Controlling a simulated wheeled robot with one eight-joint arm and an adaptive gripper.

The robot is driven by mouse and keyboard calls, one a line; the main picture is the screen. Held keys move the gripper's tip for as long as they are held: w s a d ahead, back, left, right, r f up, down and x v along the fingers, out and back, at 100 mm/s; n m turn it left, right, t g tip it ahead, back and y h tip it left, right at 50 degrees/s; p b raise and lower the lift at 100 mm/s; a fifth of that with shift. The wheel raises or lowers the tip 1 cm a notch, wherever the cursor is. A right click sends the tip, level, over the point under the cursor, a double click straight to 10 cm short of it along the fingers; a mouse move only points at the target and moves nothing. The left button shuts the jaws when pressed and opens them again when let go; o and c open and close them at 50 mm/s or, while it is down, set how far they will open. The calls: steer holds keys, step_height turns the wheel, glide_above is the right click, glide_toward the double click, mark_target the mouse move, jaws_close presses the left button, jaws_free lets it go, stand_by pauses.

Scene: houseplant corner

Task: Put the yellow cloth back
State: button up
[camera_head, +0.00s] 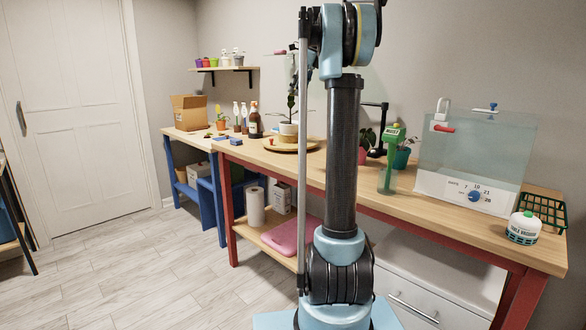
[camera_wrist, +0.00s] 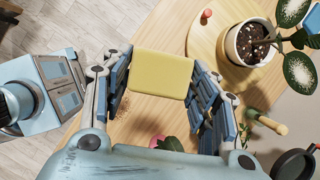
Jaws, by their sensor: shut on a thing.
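The yellow cloth (camera_wrist: 162,74) shows as a flat, folded, rounded block in the wrist view. My gripper (camera_wrist: 163,88) is shut on it, with blue-padded fingers at its left and right edges. The cloth is above the wooden bench top (camera_wrist: 150,110), apart from the round wooden board (camera_wrist: 203,38). In the head view my arm covers part of the bench, and I cannot make out the cloth there.
A white pot (camera_wrist: 245,56) with a leafy plant stands on the round board, beside a small red knob (camera_wrist: 207,13). Brown crumbs (camera_wrist: 124,106) lie on the bench. A pink folded cloth (camera_head: 290,236) lies below.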

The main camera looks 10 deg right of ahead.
glide_above(293, 164)
steer(key=s+d, duration=0.1)
step_height(293, 164, down, 19)
steer(key=shift+m, duration=0.3)
steer(key=shift+f, duration=4.75)
steer(key=shift+f, duration=0.15)
steer(key=o, duration=1)
steer(key=shift+f, duration=0.15)
steer(key=shift+r, duration=0.2)
steer(key=shift+d+r, duration=0.1)
steer(key=shift+r, duration=0.25)
steer(key=v, duration=1.1)
steer(key=shift+s+r, duration=0.2)
steer(key=shift+s, duration=0.1)
